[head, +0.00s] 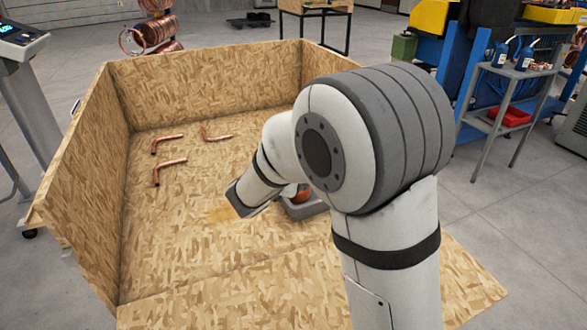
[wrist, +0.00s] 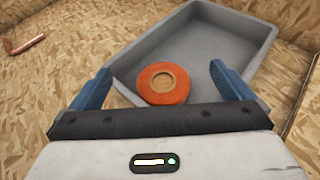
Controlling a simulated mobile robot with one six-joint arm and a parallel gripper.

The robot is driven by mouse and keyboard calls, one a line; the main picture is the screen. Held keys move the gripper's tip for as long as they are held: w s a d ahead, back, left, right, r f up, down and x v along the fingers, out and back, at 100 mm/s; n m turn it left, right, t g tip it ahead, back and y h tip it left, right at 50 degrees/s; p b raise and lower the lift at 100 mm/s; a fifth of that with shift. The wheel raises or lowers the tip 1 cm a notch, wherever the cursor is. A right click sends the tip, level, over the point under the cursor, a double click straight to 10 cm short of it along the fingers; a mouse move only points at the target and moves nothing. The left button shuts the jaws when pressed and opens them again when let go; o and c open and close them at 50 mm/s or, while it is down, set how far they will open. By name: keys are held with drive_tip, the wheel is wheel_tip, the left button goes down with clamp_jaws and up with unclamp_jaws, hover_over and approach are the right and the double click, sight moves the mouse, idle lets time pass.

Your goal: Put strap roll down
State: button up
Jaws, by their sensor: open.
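The strap roll (wrist: 163,84) is an orange-red disc with a round tan centre. In the wrist view it lies inside a grey tray (wrist: 262,35), near the tray's near end. My gripper (wrist: 163,80) is open, with one blue finger to each side of the roll and a clear gap to both. In the head view a small orange part of the roll (head: 302,193) shows beside my wrist, above the tray's edge (head: 306,211). My arm hides most of the tray and my fingers there.
The tray stands in a large open chipboard crate (head: 200,82) with high walls. Bent copper tubes (head: 170,170) lie on the crate floor at the left, and one shows in the wrist view (wrist: 24,44). The floor between the tubes and my wrist is bare.

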drive_tip(key=v, duration=0.6)
drive_tip(key=s+d+f+m+g, duration=0.1)
drive_tip(key=s+d+m+g, duration=0.8)
drive_tip(key=s+d+m, duration=0.6)
drive_tip(key=s+a+f+m+g+y, duration=0.1)
drive_tip(key=s+m+y, duration=0.5)
drive_tip(key=m, duration=0.9)
drive_tip(key=s+a, duration=0.1)
drive_tip(key=s, duration=0.2)
drive_tip(key=shift+s+m+p, duration=0.25)
drive_tip(key=shift+m+p, duration=0.05)
